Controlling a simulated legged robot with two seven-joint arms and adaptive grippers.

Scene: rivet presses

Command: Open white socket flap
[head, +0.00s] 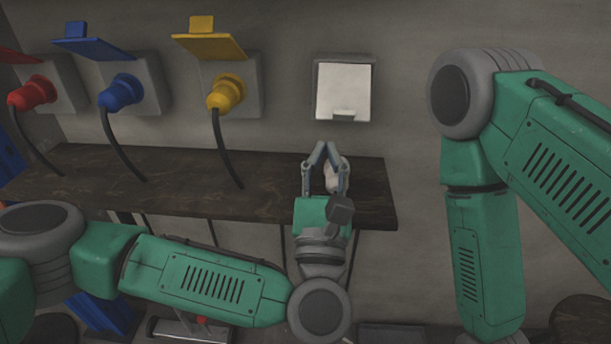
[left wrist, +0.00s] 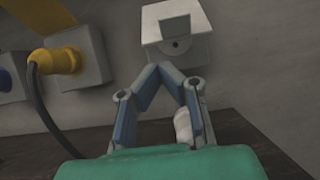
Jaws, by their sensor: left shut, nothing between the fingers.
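The white socket flap (head: 343,91) is closed over its grey wall socket, right of the yellow one in the head view. It also shows in the left wrist view (left wrist: 176,22), with a small tab at its lower edge. My left gripper (head: 321,148) is just below the flap and apart from it in the head view. Its fingertips (left wrist: 161,68) meet, and it is shut and empty. A white plug (head: 335,174) stands on the shelf by the left gripper, partly hidden behind a finger. My right arm shows at the right, but its gripper is out of view.
Red (head: 36,92), blue (head: 121,92) and yellow (head: 226,93) plugs sit in sockets with raised flaps on the left. Their cables hang to the dark shelf (head: 270,170). The wall around the white socket is clear.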

